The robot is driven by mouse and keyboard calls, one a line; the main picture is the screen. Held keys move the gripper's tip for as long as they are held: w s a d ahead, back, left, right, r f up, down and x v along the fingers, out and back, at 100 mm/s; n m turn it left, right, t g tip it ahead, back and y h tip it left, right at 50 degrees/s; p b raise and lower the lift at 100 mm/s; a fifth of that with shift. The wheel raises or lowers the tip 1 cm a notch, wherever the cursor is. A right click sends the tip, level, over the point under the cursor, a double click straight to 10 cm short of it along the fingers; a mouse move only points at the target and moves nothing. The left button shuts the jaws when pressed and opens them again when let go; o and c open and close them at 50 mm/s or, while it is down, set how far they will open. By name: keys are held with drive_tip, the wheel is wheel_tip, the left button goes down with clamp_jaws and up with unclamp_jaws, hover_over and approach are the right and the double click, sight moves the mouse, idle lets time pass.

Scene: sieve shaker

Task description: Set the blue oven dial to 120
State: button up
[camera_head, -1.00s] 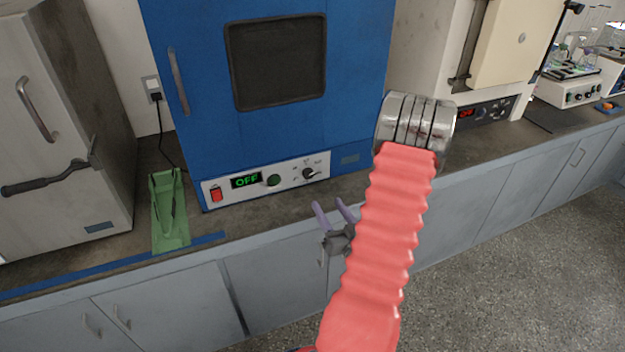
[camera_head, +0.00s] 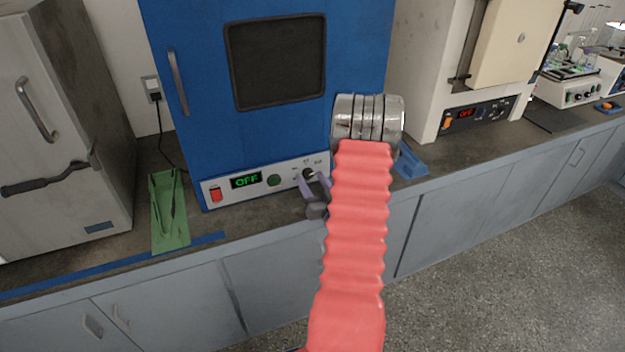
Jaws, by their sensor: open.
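The blue oven (camera_head: 200,90) stands on the counter with a white control panel along its bottom. Its display (camera_head: 246,181) reads OFF in green. The black dial (camera_head: 308,173) is at the panel's right end, with small marks around it; its pointer is too small to read. My gripper (camera_head: 312,183) is open, its two purple fingers pointing at the dial, seeming to lie to either side of it. I cannot tell whether they touch it. My red arm and its metal joint hide the oven's lower right corner.
The panel also has a red switch (camera_head: 215,194) and a green round button (camera_head: 274,180). A green tray (camera_head: 168,215) lies left of the oven, and a blue object (camera_head: 411,161) lies right of my arm. A grey oven (camera_head: 65,130) and a cream furnace (camera_head: 465,60) flank the blue oven.

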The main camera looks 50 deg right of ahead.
drive_tip(key=shift+w+d, duration=0.15)
drive_tip(key=shift+w, duration=0.1)
drive_tip(key=shift+c, duration=0.5)
drive_tip(key=c, duration=0.9)
drive_tip(key=shift+c, duration=0.2)
drive_tip(key=shift+d+n, duration=0.1)
drive_tip(key=shift+n, duration=0.9)
